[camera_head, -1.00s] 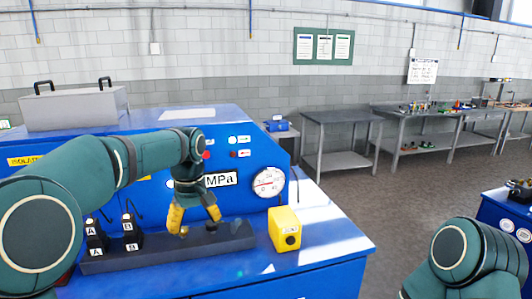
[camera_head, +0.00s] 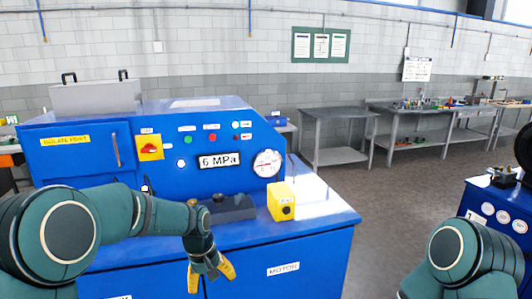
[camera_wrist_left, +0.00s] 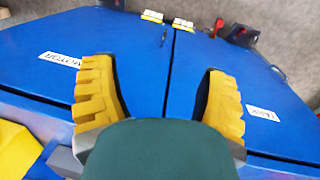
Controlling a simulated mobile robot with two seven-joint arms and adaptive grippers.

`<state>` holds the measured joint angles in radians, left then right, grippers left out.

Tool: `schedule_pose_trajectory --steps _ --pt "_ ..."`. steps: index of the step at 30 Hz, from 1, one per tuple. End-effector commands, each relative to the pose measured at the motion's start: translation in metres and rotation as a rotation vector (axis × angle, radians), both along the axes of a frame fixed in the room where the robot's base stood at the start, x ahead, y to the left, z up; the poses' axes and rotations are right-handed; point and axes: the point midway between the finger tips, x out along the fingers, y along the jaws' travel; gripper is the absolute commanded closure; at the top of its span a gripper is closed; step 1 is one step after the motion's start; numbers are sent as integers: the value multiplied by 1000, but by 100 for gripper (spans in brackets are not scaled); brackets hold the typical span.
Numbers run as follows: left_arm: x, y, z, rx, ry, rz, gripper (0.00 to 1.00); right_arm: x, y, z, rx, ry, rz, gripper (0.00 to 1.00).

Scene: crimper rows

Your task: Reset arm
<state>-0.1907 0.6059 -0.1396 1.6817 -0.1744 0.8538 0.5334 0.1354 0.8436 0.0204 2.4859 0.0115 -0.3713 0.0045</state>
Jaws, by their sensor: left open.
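My left gripper (camera_head: 211,277) is open and empty, with its yellow fingers hanging down in front of the blue machine (camera_head: 310,250). In the left wrist view its two yellow fingers (camera_wrist_left: 160,98) are spread wide, with the blue cabinet doors (camera_wrist_left: 225,50) beyond them and nothing between. My left arm comes in from the left across the front of the machine. My right arm shows at the lower right, but its gripper is out of view.
A dark block (camera_head: 230,208) and a yellow box (camera_head: 281,202) with a black button sit on the machine's ledge. The panel has a gauge (camera_head: 267,163), a 6 MPa display (camera_head: 219,160) and a yellow switch (camera_head: 150,147). Grey benches (camera_head: 340,135) stand behind, with open floor before them.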

Motion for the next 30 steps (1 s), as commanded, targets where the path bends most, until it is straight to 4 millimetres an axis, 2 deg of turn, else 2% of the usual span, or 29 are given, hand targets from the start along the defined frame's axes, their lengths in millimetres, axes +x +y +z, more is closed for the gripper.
schedule_pose_trajectory --steps 1,3,6,9,12,15,19,23,30 --pt "-14 -4 -38 -26 6 -26 26 -1 0 -5 0 2 1 100" --pt "-33 -11 -82 -64 -12 -60 26 -2 0 -9 -1 4 2 100" --pt "-67 -20 -137 -113 -42 -99 26 -3 1 -15 0 6 3 100" --pt "-107 -28 -182 -150 -75 -126 26 -3 1 -21 -1 8 5 100" --pt "-148 -33 -214 -173 -111 -145 26 -4 1 -27 -1 10 6 100" --pt "-182 -36 -232 -181 -140 -155 26 -5 1 -30 -2 11 7 100" --pt "-211 -37 -242 -180 -169 -165 26 -5 2 -33 -2 12 8 100" --pt "-222 -38 -245 -177 -183 -169 26 -5 2 -34 -2 12 8 100" --pt "-222 -37 -244 -176 -187 -169 26 -5 2 -34 -2 12 8 100"
